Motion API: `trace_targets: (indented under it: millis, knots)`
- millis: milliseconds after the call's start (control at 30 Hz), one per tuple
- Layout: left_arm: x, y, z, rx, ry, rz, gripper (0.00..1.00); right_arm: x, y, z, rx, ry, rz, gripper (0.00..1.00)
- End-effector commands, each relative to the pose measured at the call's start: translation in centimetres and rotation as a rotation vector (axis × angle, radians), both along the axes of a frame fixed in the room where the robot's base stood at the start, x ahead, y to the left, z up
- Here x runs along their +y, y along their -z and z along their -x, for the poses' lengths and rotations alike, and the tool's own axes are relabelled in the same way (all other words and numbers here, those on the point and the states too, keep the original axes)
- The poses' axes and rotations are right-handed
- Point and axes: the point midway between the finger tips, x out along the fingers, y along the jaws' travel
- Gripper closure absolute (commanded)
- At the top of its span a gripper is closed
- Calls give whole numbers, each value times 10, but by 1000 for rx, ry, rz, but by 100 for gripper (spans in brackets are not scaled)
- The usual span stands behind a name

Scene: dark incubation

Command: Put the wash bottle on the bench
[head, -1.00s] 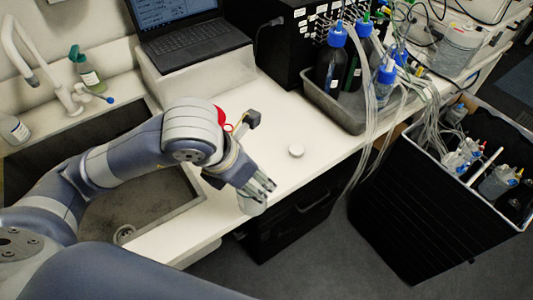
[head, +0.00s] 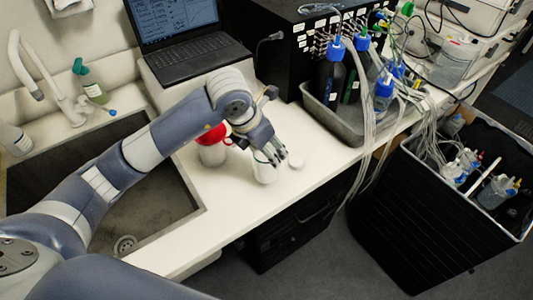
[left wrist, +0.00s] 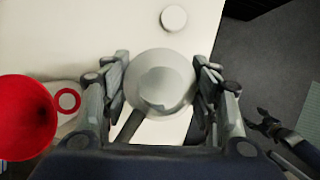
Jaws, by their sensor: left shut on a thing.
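My left gripper (head: 272,158) is shut on a pale, rounded bottle (head: 264,174), which I take to be the wash bottle. Its whitish round top (left wrist: 158,80) shows between the two fingers in the left wrist view. The bottle is over the white bench (head: 232,195) near its front edge, roughly upright. I cannot tell whether its base touches the surface. At the right of the left wrist view a dark jointed shape (left wrist: 268,128) looks like my right gripper; its opening is unclear.
A red-topped white bottle (head: 212,152) stands just left of the gripper; its red top (left wrist: 28,117) is close in the wrist view. A small white round lid (head: 296,162) lies to the right. A grey tray (head: 345,120) with bottles stands beyond. The sink (head: 150,205) is left.

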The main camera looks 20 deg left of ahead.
Motion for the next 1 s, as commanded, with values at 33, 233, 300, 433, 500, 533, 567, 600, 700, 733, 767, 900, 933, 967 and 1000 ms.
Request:
trace_targets:
  millis: [33,233,300,433,500,533,567,600,700,733,767,900,933,967,1000]
  knots:
    - [0,1,0,1,0,0,98,0,-3,0,0,0,0,33]
    - [0,24,1,5,-1,1,98,1,-16,0,-1,1,-2,33]
    - [0,30,0,2,0,2,98,2,-18,0,-1,1,-2,33]
    - [0,35,0,-2,0,1,98,2,-17,0,-1,1,-2,33]
    - [0,35,0,-2,0,1,98,2,-17,0,0,1,-3,33]
    - [0,35,0,-2,0,1,98,2,-17,0,0,1,-3,33]
    - [0,35,0,-2,0,1,98,2,-17,0,0,1,-3,33]
    - [0,35,0,-2,0,1,98,2,-17,0,0,1,-3,33]
    - [0,37,0,1,0,0,41,2,-15,0,0,1,-3,33]
    - [0,37,0,1,0,0,34,2,-15,0,0,1,-3,33]
    - [0,37,0,1,0,0,27,2,-15,0,1,1,-3,33]
    - [0,37,0,1,0,0,25,2,-15,0,1,1,-3,33]
    - [0,37,0,1,0,0,25,2,-15,0,1,0,-3,33]
    - [0,37,0,1,0,0,25,2,-15,0,1,0,-3,33]
    - [0,37,0,1,0,0,25,2,-15,0,1,0,-3,33]
